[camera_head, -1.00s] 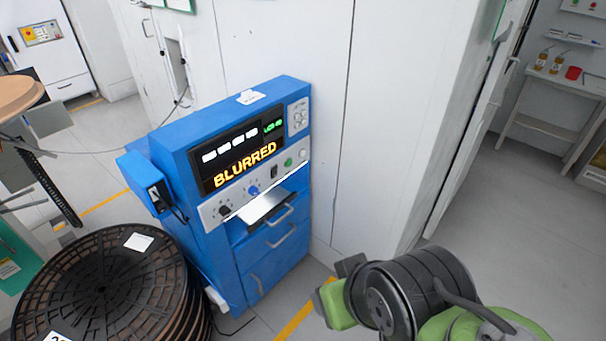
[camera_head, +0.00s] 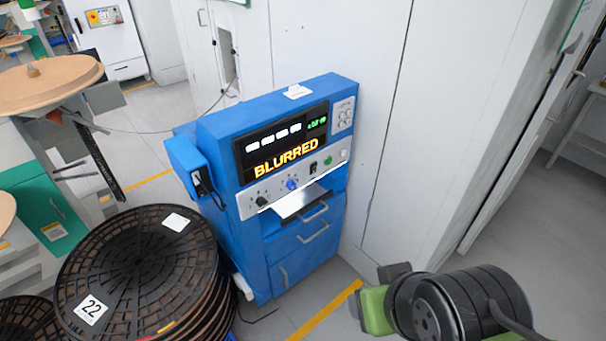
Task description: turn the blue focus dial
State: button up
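The blue focus dial (camera_head: 292,184) is a small knob on the pale control strip of the blue machine (camera_head: 285,240). A black knob (camera_head: 262,201) sits to its left, and a black switch and a green button (camera_head: 328,161) to its right. The display (camera_head: 286,157) above reads "BLURRED" in yellow letters. My arm shows at the lower right as black and green links, well to the right of the machine and apart from it. My gripper's fingers cannot be made out.
A stack of black reels (camera_head: 140,262) stands left of the machine, close to its side. A white wall (camera_head: 380,60) rises behind it. A brown disc (camera_head: 45,85) is at the upper left. Floor with a yellow line (camera_head: 330,310) lies open in front.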

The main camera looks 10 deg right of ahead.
aim_at(290, 184)
jog(key=i+j+z, duration=0.1)
jog(key=i+j, duration=0.15)
jog(key=i, duration=0.2)
jog(key=i+j+z, duration=0.1)
jog(key=i+j, duration=0.2)
jog(key=i, duration=0.1)
